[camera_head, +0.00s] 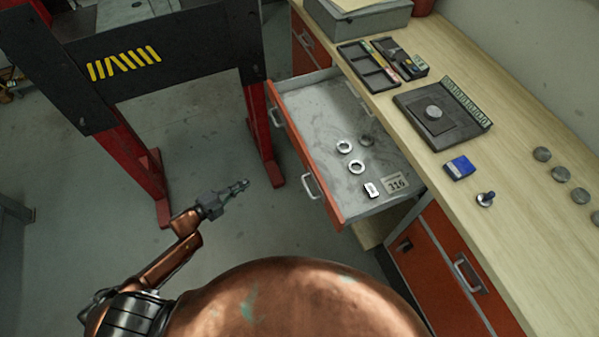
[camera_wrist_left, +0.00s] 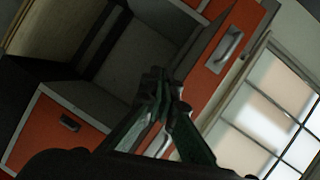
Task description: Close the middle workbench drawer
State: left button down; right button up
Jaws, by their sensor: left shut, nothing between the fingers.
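The middle workbench drawer (camera_head: 305,104) stands pulled out from the bench, with an orange front and two metal handles. In the left wrist view the shut fingertips (camera_wrist_left: 157,84) point toward the bench, and an orange drawer front with a handle (camera_wrist_left: 229,47) shows tilted at the upper right. My right gripper is not in view.
The wooden workbench (camera_head: 505,222) carries a dark plate (camera_head: 412,103), a blue box (camera_head: 459,167) and several round metal pieces. Orange cabinet fronts (camera_head: 441,270) lie below it. A black and red steel frame (camera_head: 130,150) stands at the left. Floor between frame and drawer is clear.

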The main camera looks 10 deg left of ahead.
aim_at(307, 167)
pick_arm(q)
jog(key=s+d+r+m+g+h+b, duration=0.25)
jog(key=d+r+m+h, duration=0.35)
jog(key=d+r+m, duration=0.3)
jog(key=shift+n+g, duration=0.25)
jog(key=shift+n, duration=0.45)
jog(key=x, duration=0.4)
jog(key=r+x, duration=0.1)
jog(key=x, duration=0.8)
jog(key=shift+s+d+r, duration=0.1)
jog(key=shift+d+r, duration=0.15)
jog(key=shift+d, duration=0.2)
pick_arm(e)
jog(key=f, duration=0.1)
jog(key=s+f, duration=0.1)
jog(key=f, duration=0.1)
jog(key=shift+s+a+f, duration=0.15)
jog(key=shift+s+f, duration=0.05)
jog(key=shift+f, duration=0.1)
